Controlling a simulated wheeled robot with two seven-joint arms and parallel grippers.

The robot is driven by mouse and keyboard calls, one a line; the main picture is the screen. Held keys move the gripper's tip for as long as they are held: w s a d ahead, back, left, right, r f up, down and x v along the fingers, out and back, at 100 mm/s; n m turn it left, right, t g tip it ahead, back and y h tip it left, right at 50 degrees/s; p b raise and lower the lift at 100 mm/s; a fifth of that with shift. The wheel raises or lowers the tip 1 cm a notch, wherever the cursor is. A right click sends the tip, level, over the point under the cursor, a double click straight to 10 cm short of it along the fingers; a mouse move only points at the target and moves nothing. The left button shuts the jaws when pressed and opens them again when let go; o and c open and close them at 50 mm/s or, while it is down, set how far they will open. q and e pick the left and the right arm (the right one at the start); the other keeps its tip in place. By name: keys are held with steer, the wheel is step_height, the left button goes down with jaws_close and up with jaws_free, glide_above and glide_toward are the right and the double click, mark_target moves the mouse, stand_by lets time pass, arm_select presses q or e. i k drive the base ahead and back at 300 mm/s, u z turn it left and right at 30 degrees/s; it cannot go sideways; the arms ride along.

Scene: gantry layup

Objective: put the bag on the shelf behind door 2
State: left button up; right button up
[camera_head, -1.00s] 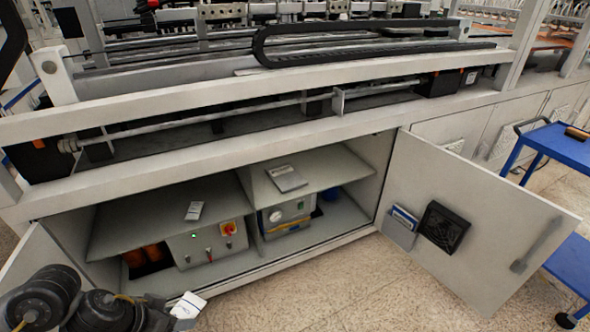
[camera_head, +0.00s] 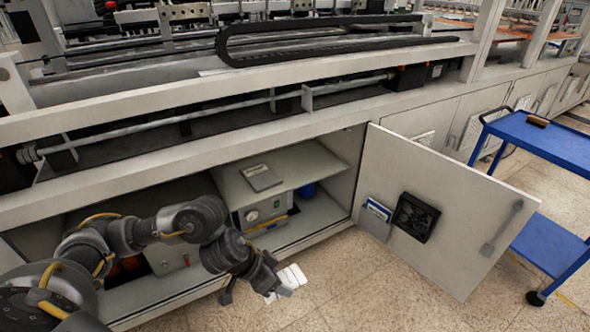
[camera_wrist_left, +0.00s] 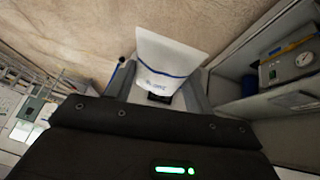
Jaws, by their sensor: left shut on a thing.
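The bag (camera_head: 290,279) is a small white pouch, seen at the front right of my left gripper, low in front of the cabinet. In the left wrist view the bag (camera_wrist_left: 168,56) shows a blue line and small print. My left gripper (camera_head: 270,278) is shut on it and holds it by one end. The right door (camera_head: 440,205) of the cabinet stands wide open. Behind it is a grey shelf (camera_head: 295,160) with a grey booklet (camera_head: 261,177) lying on it. No door number is readable. My right gripper is out of view.
Below the shelf is a grey box with a gauge (camera_head: 262,214) and a blue round thing (camera_head: 307,191). The open door carries a black fan (camera_head: 415,217) and a booklet pocket (camera_head: 376,217). A blue cart (camera_head: 545,140) stands at the right.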

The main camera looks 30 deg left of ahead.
mark_target(310, 168)
steer(key=i, duration=1)
